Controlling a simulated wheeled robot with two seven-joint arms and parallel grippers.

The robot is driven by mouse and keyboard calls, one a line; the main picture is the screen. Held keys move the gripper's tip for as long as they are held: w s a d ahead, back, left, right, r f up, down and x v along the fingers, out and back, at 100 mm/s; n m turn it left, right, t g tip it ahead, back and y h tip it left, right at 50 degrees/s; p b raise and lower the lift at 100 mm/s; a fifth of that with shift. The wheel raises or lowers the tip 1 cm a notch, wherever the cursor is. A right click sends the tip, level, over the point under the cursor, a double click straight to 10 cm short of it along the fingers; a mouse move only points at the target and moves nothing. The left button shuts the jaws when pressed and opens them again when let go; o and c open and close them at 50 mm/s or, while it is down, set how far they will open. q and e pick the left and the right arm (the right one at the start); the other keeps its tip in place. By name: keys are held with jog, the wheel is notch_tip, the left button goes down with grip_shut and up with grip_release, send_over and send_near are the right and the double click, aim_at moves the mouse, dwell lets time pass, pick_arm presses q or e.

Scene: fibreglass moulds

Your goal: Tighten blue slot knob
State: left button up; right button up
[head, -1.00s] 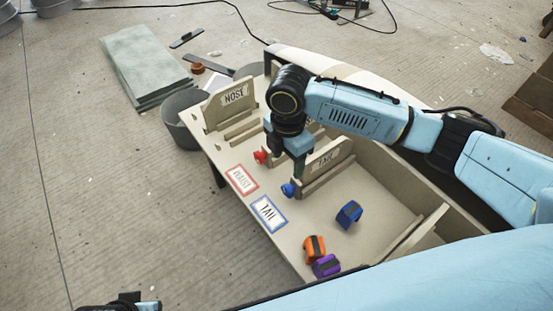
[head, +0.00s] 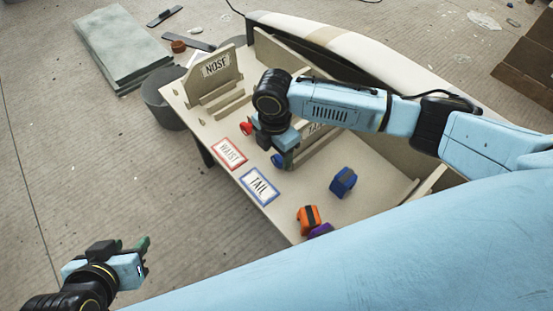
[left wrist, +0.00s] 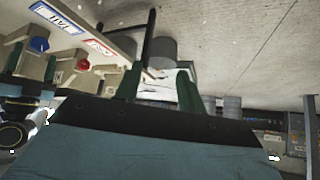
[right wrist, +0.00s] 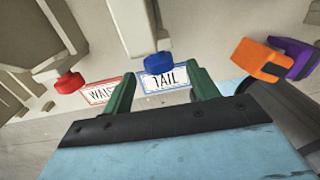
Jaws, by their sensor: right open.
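The blue knob (head: 277,160) sits at the front end of the slot below the TAIL board (head: 318,125). It also shows in the right wrist view (right wrist: 157,62), just beyond and between my right fingertips. My right gripper (head: 284,164) is open at the knob and partly hides it in the head view; contact cannot be told. My left gripper (head: 146,247) is off the table at the lower left, its fingers apart and empty in the left wrist view (left wrist: 158,84). The blue knob (left wrist: 39,44) shows there too.
The red knob (head: 246,128) is close beside my right gripper. WAIST (head: 230,152) and TAIL (head: 259,186) labels lie on the tabletop. Blue (head: 343,182), orange (head: 308,218) and purple (head: 321,230) pieces lie to the right. A grey bin (head: 165,100) stands beside the table.

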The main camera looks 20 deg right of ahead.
aim_at(280, 162)
notch_tip(280, 162, down, 2)
jog(key=shift+f+b, duration=0.2)
jog(key=shift+b, duration=0.3)
pick_arm(q)
jog(key=w+d+r+t+h, duration=0.1)
jog(key=w+d+r+t, duration=0.1)
jog(key=w+r+t, duration=0.1)
jog(key=shift+w+r+t, duration=0.4)
jog(key=shift+w+r, duration=0.1)
jog(key=shift+w, duration=0.15)
pick_arm(e)
jog(key=shift+f, duration=0.2)
jog(key=shift+c, duration=0.5)
